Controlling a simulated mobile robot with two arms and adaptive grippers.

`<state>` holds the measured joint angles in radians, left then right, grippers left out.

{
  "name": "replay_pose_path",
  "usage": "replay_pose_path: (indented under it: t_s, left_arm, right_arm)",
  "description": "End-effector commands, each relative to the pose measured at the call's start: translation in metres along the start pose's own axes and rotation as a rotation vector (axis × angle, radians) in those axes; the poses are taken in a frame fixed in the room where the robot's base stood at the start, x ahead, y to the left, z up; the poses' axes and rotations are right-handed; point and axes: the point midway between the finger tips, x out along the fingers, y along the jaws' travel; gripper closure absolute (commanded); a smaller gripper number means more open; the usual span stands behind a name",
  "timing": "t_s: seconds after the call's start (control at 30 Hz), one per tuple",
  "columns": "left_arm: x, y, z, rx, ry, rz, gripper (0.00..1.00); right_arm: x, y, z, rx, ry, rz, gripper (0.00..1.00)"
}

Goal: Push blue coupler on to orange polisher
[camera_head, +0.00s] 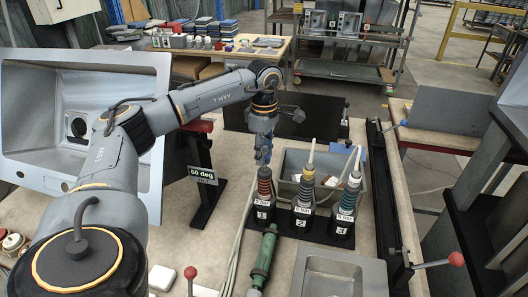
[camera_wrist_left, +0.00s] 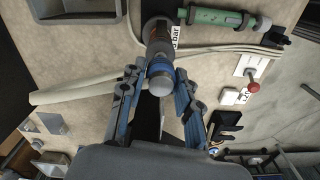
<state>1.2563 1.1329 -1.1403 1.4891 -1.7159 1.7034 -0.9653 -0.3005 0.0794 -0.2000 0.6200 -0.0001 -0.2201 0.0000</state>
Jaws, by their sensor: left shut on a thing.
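My left gripper (camera_head: 264,150) points down over the stand labelled 1 (camera_head: 262,211), which carries a red-striped hose piece (camera_head: 265,182). In the left wrist view, the gripper's blue fingers (camera_wrist_left: 160,72) are closed on either side of a grey cylinder with a blue band, the blue coupler (camera_wrist_left: 161,86). The coupler appears in line with the red-striped piece beyond it; the fingers and viewing angle hide whether they touch. A green tool (camera_head: 263,256) lies in front of stand 1 and also shows in the left wrist view (camera_wrist_left: 218,17). My right gripper is not in view.
Stands 2 (camera_head: 302,219) and 3 (camera_head: 342,226), with hoses, stand close to the right. A grey bin (camera_head: 325,160) is behind them. A "60 deg" sign (camera_head: 202,174) is to the left. A steel sink (camera_head: 335,275) lies in front.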

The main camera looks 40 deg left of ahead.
Motion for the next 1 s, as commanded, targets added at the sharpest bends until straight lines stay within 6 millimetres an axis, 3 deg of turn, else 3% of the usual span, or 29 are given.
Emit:
replay_pose_path:
  t_s: [0.6,1.0]
  left_arm:
    - [0.017,0.0,0.0,0.001,0.001,-0.002,0.95]
    - [0.011,-0.001,0.0,0.002,0.001,-0.004,0.95]
  right_arm:
    - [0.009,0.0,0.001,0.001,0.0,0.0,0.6]
    - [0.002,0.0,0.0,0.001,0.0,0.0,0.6]
